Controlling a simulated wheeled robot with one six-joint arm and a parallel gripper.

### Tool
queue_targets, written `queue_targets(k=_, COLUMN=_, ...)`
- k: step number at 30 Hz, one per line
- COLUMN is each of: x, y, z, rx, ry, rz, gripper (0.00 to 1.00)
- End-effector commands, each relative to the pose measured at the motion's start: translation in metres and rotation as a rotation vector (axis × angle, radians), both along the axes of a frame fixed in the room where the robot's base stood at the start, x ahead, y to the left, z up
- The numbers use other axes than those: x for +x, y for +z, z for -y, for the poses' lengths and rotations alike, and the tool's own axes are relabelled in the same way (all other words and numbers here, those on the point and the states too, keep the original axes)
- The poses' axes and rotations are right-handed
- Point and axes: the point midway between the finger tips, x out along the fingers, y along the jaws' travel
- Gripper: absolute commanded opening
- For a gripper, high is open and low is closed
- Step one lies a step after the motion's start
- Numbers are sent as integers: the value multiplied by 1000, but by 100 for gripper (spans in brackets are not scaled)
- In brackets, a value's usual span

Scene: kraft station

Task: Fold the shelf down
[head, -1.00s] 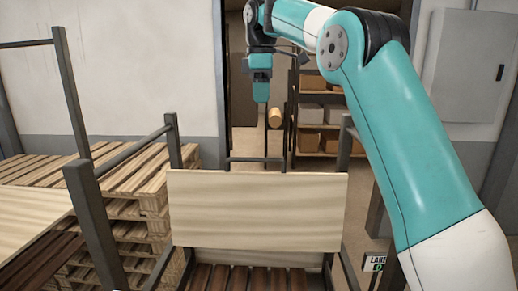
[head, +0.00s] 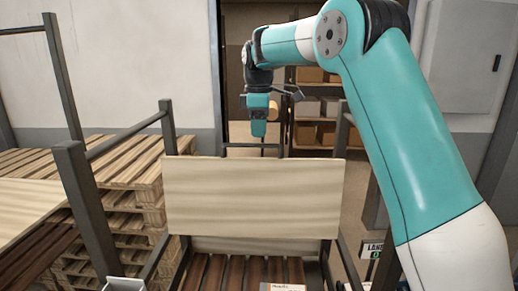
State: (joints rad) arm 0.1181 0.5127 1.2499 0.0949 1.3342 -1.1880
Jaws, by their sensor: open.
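The shelf is a pale wooden panel (head: 253,198) that stands upright across the dark metal frame of a cart in the middle of the head view. My gripper (head: 258,132) is above and beyond the panel's top edge, pointing down. It appears apart from the panel. The jaws are open, though their gap is hard to make out at this size, and I see nothing held in them.
Dark metal posts (head: 84,215) and rails stand at the left. Stacked wooden pallets (head: 125,200) lie beyond them. Dark slats (head: 240,272) form the cart's lower deck. A rack with boxes (head: 312,133) stands behind, and a lane sign (head: 373,250) is at right.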

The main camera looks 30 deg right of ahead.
Motion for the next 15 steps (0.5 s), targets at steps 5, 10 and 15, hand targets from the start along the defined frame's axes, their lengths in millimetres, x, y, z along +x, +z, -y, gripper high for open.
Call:
queue_targets(k=5, x=1, y=-30, z=1, rx=0, ry=-1, rz=0, gripper=40)
queue_targets(k=10, x=2, y=-39, z=1, rx=0, ry=-1, rz=0, gripper=40)
queue_targets(k=15, x=2, y=-40, z=1, rx=0, ry=-1, rz=0, gripper=40)
